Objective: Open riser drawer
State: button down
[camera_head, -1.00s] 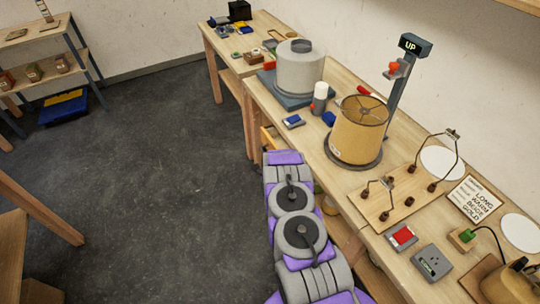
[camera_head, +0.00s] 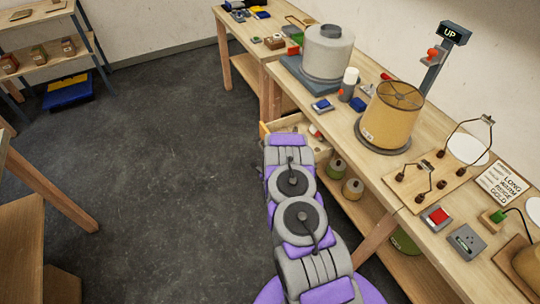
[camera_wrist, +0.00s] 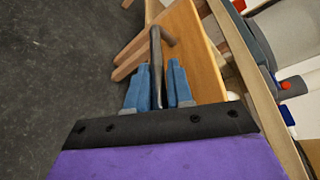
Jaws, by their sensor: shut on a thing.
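The wooden riser drawer (camera_head: 265,131) stands partly open under the workbench edge in the head view, with small items inside, including a red and white piece (camera_head: 316,131). In the wrist view the drawer's wooden front (camera_wrist: 200,62) shows just beyond the fingers. A dark handle bar (camera_wrist: 156,42) stands out from that front. My gripper (camera_wrist: 158,70) has its blue fingers on either side of the handle and is shut on it. In the head view my arm covers the gripper, the handle and part of the drawer.
The workbench (camera_head: 340,145) carries a lamp shade (camera_head: 392,115), a grey drum (camera_head: 327,53) and a post marked UP (camera_head: 440,60). Small jars (camera_head: 337,169) stand on a shelf below. The dark floor (camera_head: 170,150) left of my arm is clear.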

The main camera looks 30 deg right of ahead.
jog(key=shift+s+d+f, duration=0.15)
jog(key=shift+d+f, duration=0.1)
jog(key=shift+d, duration=0.05)
jog(key=c, duration=1.1)
grip_release()
jog(key=shift+d+f, duration=0.15)
jog(key=shift+d, duration=1)
jog(key=shift+a+r, duration=0.2)
jog(key=shift+a, duration=0.4)
jog(key=shift+a+r, duration=0.15)
jog(key=shift+a, duration=0.4)
jog(key=shift+p+v, duration=2.75)
jog(key=shift+v, duration=5.7)
jog(key=shift+a, duration=0.15)
jog(key=shift+a+r, duration=0.1)
